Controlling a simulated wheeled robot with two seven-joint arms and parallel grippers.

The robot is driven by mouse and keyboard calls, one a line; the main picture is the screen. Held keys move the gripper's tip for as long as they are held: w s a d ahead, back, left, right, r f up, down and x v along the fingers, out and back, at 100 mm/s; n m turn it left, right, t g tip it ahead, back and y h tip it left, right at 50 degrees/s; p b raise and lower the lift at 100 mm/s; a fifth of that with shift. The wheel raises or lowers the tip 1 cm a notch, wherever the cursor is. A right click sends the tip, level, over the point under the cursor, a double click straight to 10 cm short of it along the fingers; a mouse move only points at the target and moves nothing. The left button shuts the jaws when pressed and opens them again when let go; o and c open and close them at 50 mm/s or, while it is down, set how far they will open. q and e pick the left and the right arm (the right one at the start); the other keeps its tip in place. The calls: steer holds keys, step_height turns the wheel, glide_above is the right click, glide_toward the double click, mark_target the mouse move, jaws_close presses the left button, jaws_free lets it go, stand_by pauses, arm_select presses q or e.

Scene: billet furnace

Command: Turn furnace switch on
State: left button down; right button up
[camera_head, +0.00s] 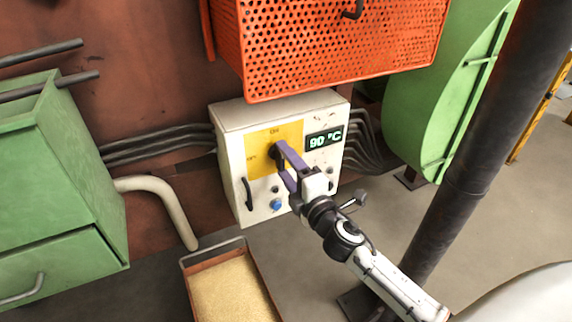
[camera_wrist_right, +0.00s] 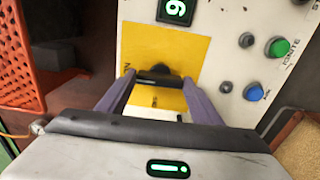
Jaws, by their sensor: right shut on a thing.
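The furnace switch (camera_head: 276,151) is a black knob on a yellow plate (camera_head: 259,143) on the front of a white control box (camera_head: 233,122). The plate reads ON at its top and what looks like OFF at its left. My right gripper (camera_head: 284,164) reaches the knob from the lower right, its purple fingers closed around it. In the right wrist view the dark knob (camera_wrist_right: 160,76) lies between the two fingertips (camera_wrist_right: 159,81). The fingers partly hide it, so I cannot tell exactly where it points. My left gripper is out of view.
A green display (camera_head: 325,140) on the box reads 90 °C. A blue button (camera_head: 276,205) and a black handle (camera_head: 247,194) are lower on it. An orange perforated guard (camera_head: 330,45) overhangs the box. A dark pipe (camera_head: 462,165) stands right of my arm.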

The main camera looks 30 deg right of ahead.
stand_by(0.6)
steer(key=o, duration=1.1)
steer(key=shift+c, duration=0.2)
steer(key=s, duration=1)
steer(key=shift+s+a, duration=0.2)
steer(key=shift+a, duration=0.1)
